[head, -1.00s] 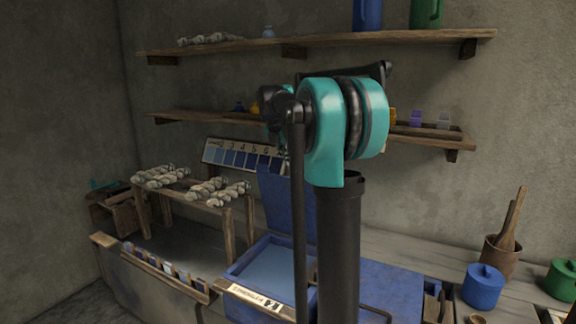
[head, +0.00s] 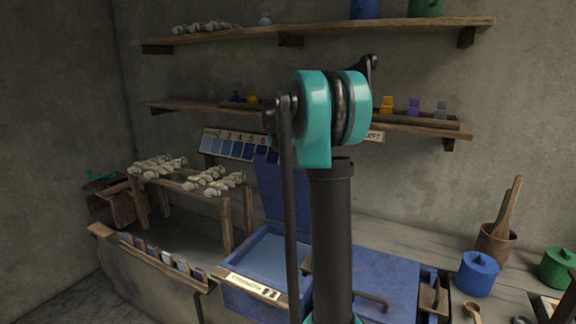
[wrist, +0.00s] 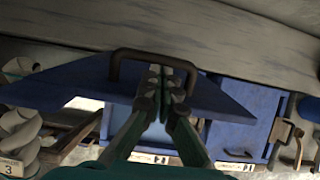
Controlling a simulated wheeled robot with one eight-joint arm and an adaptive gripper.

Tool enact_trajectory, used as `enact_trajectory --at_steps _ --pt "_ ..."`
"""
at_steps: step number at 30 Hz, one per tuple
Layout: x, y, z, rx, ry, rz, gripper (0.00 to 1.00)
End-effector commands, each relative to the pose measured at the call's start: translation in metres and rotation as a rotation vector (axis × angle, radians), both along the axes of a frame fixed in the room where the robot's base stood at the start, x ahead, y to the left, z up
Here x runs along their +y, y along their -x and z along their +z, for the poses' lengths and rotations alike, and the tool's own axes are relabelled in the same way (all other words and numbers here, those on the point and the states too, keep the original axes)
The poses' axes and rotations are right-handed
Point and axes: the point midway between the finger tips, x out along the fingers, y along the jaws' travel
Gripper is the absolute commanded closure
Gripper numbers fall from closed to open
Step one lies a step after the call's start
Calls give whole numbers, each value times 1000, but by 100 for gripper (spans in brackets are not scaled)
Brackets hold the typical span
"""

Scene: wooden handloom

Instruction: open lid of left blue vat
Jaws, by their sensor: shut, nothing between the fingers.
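The left blue vat (head: 234,296) stands with its lid (head: 281,190) raised upright at its back, and pale blue liquid shows inside. The lid also shows in the wrist view (wrist: 75,85), with a dark bar handle (wrist: 150,52). My gripper (wrist: 160,72) is shut and empty in the wrist view. Its fingertips overlap the handle's loop in the picture; I cannot tell whether they touch the lid. In the head view my arm hides the gripper and part of the lid.
A second blue vat lid (head: 385,275) lies closed on the right. A blue pot (head: 479,275) and a green pot (head: 560,268) stand further right. A rack of yarn skeins (head: 190,180) stands at left. Shelves (head: 330,32) line the wall behind.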

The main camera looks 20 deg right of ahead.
Motion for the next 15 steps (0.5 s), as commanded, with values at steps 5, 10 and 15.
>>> enact_trajectory --at_steps 5,10,15 --pt "-11 -12 2 0 0 -2 100" --pt "-30 -30 4 -1 0 -2 100" --pt "-32 -32 5 -1 1 0 100"
